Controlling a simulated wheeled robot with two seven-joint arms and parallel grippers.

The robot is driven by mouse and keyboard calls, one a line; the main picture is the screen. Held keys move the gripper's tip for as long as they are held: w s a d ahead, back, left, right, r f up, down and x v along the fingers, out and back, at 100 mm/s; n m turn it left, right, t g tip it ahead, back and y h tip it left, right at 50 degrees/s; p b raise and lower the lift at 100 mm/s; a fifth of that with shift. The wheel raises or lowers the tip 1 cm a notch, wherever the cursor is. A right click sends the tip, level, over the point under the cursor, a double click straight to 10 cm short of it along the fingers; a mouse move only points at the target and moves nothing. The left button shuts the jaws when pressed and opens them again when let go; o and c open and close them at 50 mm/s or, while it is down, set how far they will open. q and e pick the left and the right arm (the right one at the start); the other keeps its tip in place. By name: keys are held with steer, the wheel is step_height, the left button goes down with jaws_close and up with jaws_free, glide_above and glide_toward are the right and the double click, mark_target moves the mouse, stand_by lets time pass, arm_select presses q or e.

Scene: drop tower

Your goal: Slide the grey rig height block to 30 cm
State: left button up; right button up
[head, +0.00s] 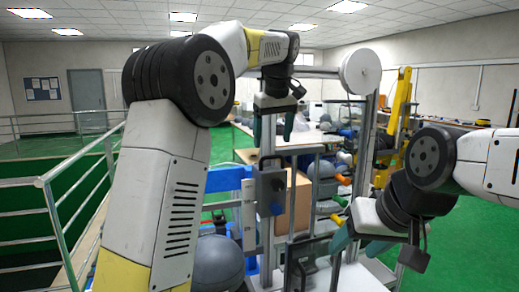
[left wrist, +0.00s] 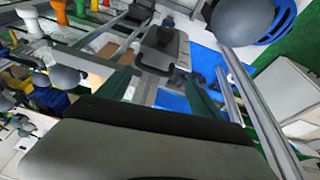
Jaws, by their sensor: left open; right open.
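In the left wrist view a grey block with a dark handle (left wrist: 165,48) lies beyond my fingertips. My left gripper (head: 272,128) is open above the block in the head view, with its fingers pointing down. The left wrist view shows its two teal fingers (left wrist: 160,88) apart, with nothing between them. My right gripper (head: 358,245) is open and low at the right, apart from the block. No height marks are readable.
A second dark block (head: 300,266) sits lower on the rig. A white wheel (head: 361,71) is at the top right of the rig. A grey rounded form (head: 218,264) stands at the lower left. A railing (head: 75,200) runs along the left.

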mark_target(272, 155)
arm_select(q)
steer(key=shift+m+t+y, duration=0.3)
steer(key=shift+m+y, duration=0.2)
steer(key=shift+m, duration=0.1)
steer(key=shift+w+d+x, duration=0.15)
steer(key=shift+x, duration=0.8)
steer(key=shift+w+d+x, duration=0.15)
steer(key=shift+w+x, duration=0.05)
steer(key=shift+x, duration=0.75)
steer(key=shift+w+d+x, duration=0.15)
steer(key=shift+x, duration=0.85)
steer(key=shift+r, duration=0.15)
jaws_close()
jaws_free()
